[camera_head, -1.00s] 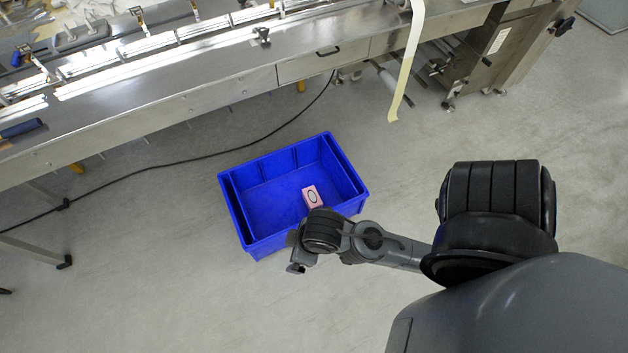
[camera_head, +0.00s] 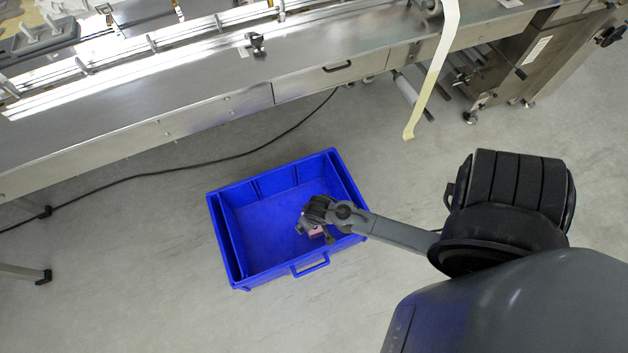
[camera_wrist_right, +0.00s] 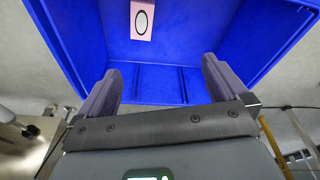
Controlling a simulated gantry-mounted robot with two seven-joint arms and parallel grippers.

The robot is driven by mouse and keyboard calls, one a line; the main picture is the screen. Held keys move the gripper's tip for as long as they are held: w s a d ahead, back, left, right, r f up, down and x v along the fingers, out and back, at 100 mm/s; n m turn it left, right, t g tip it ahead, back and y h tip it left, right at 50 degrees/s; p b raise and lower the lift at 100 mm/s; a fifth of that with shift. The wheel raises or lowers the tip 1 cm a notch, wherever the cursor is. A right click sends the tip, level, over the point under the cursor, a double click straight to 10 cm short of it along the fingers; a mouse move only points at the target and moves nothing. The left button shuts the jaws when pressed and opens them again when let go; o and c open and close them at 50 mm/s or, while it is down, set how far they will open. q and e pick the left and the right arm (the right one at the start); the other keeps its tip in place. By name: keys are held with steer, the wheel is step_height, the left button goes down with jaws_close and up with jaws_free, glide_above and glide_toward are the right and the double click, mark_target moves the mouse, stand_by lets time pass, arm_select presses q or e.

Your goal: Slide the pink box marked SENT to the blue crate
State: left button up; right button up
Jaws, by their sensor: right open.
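The pink box (camera_head: 316,233) is inside the blue crate (camera_head: 221,222), in its right part, mostly hidden by my right wrist in the head view. In the right wrist view the box (camera_wrist_right: 143,21) shows at the top, with a dark-ringed white oval on its face. No lettering can be read. The crate (camera_wrist_right: 163,86) fills the upper half of that view. My right gripper (camera_head: 301,227) is over the crate, close to the box in the head view. In the wrist view its two fingers (camera_wrist_right: 161,75) are apart and empty, with the box beyond them. My left gripper is not in view.
The crate stands on the grey floor with a handle (camera_head: 310,265) on its near side. A long steel machine (camera_head: 200,110) runs along the back. A black cable (camera_head: 200,167) lies behind the crate, and a pale strip (camera_head: 437,75) hangs at the right. Floor left of the crate is clear.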

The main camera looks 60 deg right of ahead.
steer(key=w+d+f+m+b, duration=0.1)
steer(key=f+b, duration=0.3)
steer(key=f, duration=0.4)
steer(key=w+d+f+m+b, duration=0.1)
steer(key=d+f+b, duration=0.3)
steer(key=f, duration=0.4)
steer(key=w+d+f+m+b, duration=0.1)
steer(key=d+f+m+b, duration=0.1)
steer(key=f+b, duration=0.3)
steer(key=shift+d+f+g+b, duration=0.1)
steer(key=shift+d+f+g, duration=0.1)
steer(key=shift+f, duration=0.45)
steer(key=shift+d+f+g+b, duration=0.15)
steer(key=shift+d+f, duration=0.1)
steer(key=shift+f, duration=0.4)
steer(key=shift+d+f+g+b, duration=0.1)
steer(key=shift+d+f, duration=0.1)
steer(key=shift+f, duration=0.45)
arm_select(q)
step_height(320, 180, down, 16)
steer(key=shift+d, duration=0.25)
arm_select(e)
steer(key=shift+w+f, duration=0.15)
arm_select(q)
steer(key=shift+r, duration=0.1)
